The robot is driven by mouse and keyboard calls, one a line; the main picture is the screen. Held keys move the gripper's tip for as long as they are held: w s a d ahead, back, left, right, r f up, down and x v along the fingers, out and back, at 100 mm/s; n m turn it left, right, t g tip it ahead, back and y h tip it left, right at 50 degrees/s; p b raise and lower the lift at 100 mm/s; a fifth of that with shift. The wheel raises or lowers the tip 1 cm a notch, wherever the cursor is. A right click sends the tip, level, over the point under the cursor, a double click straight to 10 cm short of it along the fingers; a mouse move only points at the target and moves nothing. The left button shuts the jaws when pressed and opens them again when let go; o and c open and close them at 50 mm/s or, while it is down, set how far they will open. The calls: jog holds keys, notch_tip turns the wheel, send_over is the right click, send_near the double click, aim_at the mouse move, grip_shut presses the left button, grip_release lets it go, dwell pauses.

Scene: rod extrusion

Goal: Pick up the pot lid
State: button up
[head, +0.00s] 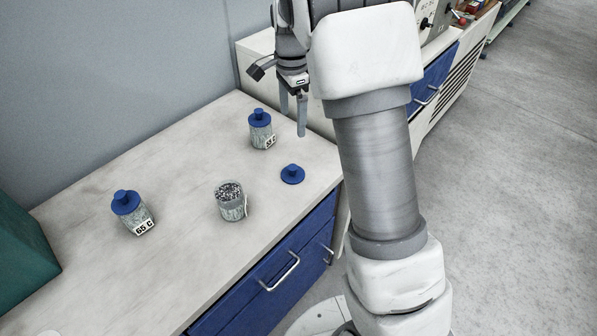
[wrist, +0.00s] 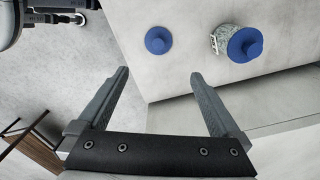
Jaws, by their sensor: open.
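A loose blue pot lid (head: 292,174) with a knob lies on the pale worktop (head: 185,165) near its front edge. It also shows in the wrist view (wrist: 158,40), beyond and between my fingertips. My gripper (head: 293,125) is open and empty, above the far right part of the worktop and apart from the lid. Its two fingers show spread in the wrist view (wrist: 160,75). An uncovered glass pot (head: 231,206) with dark and pale contents stands left of the lid.
A blue-lidded pot (head: 261,136) stands behind the loose lid, close to my gripper. Another blue-lidded pot (head: 137,218) stands at the left. A green box (head: 22,255) is at the far left. Blue drawers (head: 265,290) with handles are below the worktop.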

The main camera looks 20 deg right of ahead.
jog(key=b, duration=0.2)
send_over(294, 166)
notch_tip(294, 166, down, 12)
jog(key=shift+w+f, duration=0.1)
jog(key=shift+s+f, duration=0.2)
jog(key=shift+f, duration=2.5)
jog(key=shift+c, duration=0.3)
jog(key=c, duration=1.1)
jog(key=shift+r, duration=0.1)
jog(key=shift+c, duration=0.2)
